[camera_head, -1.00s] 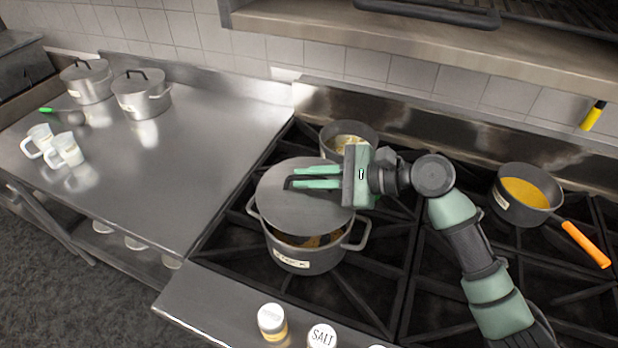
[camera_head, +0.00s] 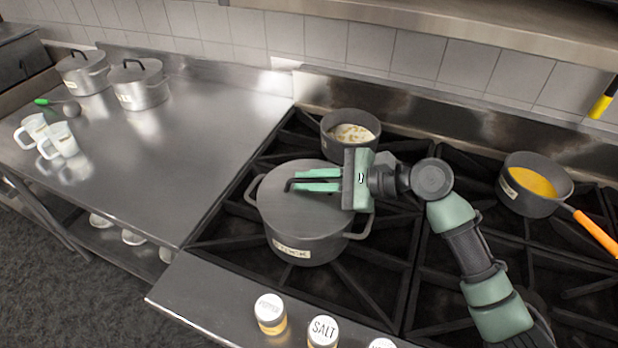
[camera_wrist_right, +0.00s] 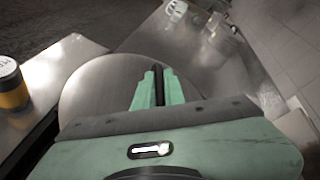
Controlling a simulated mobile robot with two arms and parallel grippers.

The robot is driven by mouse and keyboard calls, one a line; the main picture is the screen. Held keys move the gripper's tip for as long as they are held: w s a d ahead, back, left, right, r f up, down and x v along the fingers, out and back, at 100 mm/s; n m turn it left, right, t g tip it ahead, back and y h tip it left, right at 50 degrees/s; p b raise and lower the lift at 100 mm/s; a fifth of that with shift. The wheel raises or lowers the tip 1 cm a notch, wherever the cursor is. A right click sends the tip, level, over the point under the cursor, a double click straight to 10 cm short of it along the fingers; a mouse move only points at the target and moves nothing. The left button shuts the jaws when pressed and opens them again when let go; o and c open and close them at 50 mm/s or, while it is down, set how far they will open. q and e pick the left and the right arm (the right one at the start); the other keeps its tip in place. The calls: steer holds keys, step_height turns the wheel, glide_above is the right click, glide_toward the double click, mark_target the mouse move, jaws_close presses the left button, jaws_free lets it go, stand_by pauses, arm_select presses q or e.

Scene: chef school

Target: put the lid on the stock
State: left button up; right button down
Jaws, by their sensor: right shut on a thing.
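The grey stock pot (camera_head: 308,251) with a label on its front stands on the left burners of the stove. The round grey lid (camera_head: 300,217) lies over the pot's mouth and covers it, looking level and about in line with the rim. My right gripper (camera_head: 300,181) is over the lid, shut on its dark bar handle. In the right wrist view the lid (camera_wrist_right: 95,90) shows beyond the green fingers (camera_wrist_right: 157,85), with the handle between them. The pot's contents are hidden. My left gripper is not in view.
A pot with pale contents (camera_head: 350,133) stands just behind. A pan of orange liquid (camera_head: 533,183) is at right. Jars, including salt (camera_head: 323,331), stand on the front ledge. Two lidded pots (camera_head: 140,88) and mugs (camera_head: 62,140) are on the steel counter, whose middle is clear.

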steer(key=c, duration=1.4)
jaws_free()
steer(key=shift+s+d, duration=0.1)
steer(key=shift+d, duration=0.2)
steer(key=b+v, duration=0.1)
steer(key=v, duration=0.5)
steer(key=shift+d+r+b, duration=0.1)
steer(key=shift+d+b, duration=0.1)
steer(key=shift+b, duration=0.2)
steer(key=shift+s+d+r, duration=0.15)
steer(key=shift+d+r, duration=0.05)
steer(key=shift+d, duration=0.15)
